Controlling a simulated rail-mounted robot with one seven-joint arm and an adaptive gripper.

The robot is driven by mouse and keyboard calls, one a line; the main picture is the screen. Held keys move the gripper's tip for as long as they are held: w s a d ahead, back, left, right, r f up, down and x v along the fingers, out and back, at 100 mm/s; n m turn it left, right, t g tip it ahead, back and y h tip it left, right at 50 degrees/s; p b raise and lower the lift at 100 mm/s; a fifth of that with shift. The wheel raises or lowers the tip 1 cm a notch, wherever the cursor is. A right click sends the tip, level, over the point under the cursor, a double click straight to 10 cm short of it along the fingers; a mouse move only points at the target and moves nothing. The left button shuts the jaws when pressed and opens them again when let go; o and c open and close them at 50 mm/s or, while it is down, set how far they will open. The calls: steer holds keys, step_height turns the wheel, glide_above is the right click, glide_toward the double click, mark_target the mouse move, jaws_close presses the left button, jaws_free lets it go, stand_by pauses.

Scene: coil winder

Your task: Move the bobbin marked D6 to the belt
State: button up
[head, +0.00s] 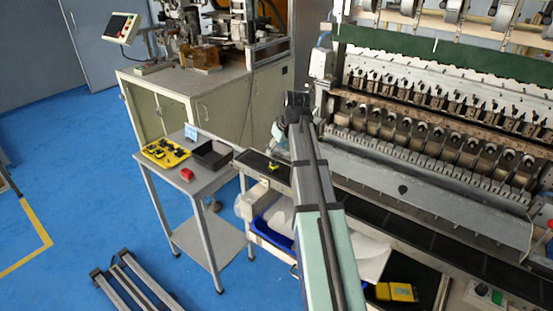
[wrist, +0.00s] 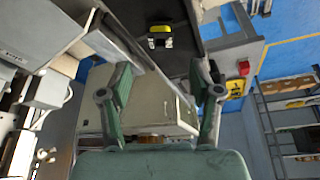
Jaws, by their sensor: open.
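My gripper (wrist: 161,70) is open and empty, its two green fingers spread apart in the wrist view. In the head view its greenish body (head: 281,136) is partly hidden by my arm. A small yellow-and-black piece (wrist: 160,36) lies on the dark belt (wrist: 170,10), beyond the fingertips and apart from them. The piece also shows in the head view (head: 273,166) near the left end of the belt (head: 345,196). A yellow tray (head: 153,150) with several small black pieces sits on the grey side table. No D6 mark is readable, so I cannot tell which piece bears it.
The grey side table (head: 212,177) also holds a black bin (head: 212,154), a red block (head: 187,174) and a pale blue card (head: 191,133). The large winding machine (head: 430,130) stands behind the belt at right. A blue bin (head: 272,232) is below the belt.

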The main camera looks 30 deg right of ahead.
steer(key=shift+v, duration=1.8)
